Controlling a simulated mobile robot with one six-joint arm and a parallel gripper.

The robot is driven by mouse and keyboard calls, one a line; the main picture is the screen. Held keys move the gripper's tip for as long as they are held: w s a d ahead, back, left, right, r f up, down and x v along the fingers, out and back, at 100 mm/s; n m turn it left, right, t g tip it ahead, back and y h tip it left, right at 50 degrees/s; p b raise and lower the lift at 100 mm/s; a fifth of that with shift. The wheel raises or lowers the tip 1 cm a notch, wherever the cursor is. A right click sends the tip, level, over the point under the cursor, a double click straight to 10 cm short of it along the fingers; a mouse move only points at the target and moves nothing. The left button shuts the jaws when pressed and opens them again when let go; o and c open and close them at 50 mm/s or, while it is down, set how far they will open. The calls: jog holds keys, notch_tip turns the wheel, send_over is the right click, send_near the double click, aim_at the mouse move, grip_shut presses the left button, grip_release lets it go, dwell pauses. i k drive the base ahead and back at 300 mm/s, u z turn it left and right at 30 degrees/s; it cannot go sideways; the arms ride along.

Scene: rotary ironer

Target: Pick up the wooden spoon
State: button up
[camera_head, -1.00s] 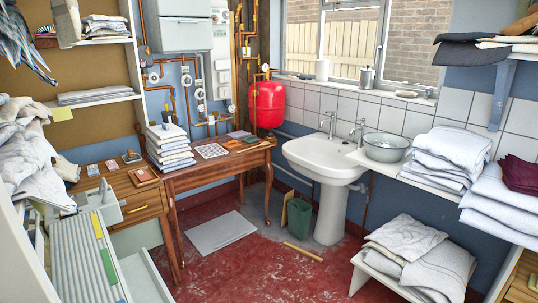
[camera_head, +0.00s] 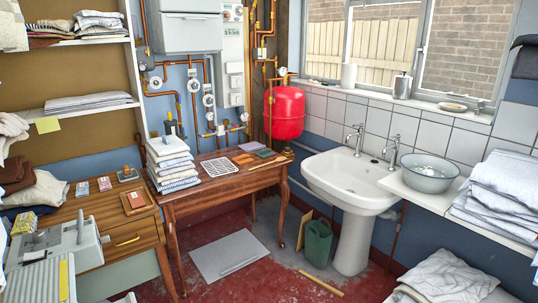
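A thin, pale wooden stick (camera_head: 320,282) lies on the red floor in front of the sink, at the bottom of the head view. It may be the wooden spoon, but I cannot make out a bowl end. My gripper is not in view.
A white pedestal sink (camera_head: 352,185) stands behind the stick, with a green bin (camera_head: 317,243) beside its foot. A grey flat panel (camera_head: 226,254) lies on the floor by the wooden table (camera_head: 215,183). A white machine (camera_head: 65,240) stands at lower left. Folded linen (camera_head: 435,278) is at lower right.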

aim_at(281, 158)
jog(key=u, duration=0.1)
jog(key=i, duration=1.05)
jog(key=u, duration=0.1)
